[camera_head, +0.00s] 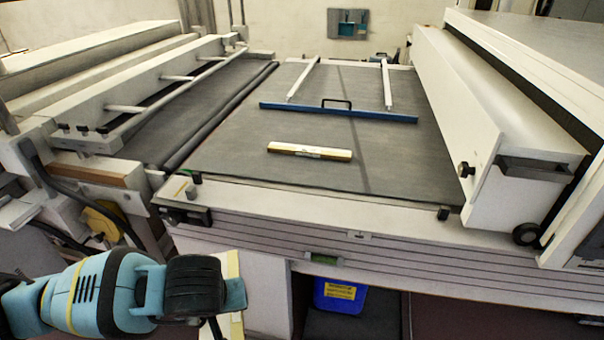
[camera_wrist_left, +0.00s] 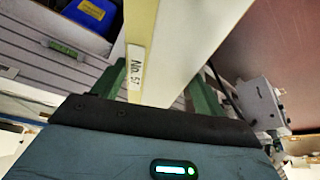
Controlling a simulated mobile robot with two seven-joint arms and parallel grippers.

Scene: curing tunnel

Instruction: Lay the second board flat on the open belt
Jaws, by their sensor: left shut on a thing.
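A pale yellow board (camera_head: 233,268) is held in my left gripper (camera_head: 236,293), in front of the machine and below the level of the belt. In the left wrist view the board (camera_wrist_left: 185,45) stands between the green fingers, with a white number label near the gripper. My left gripper is shut on it. My right gripper is in neither view.
A blue bar with a black handle (camera_head: 340,112) crosses the belt behind the lying board. A white hood (camera_head: 490,120) bounds the belt at right, and rollers (camera_head: 215,120) run along its left. A blue bin (camera_head: 340,295) sits under the machine. Bare belt surrounds the lying board.

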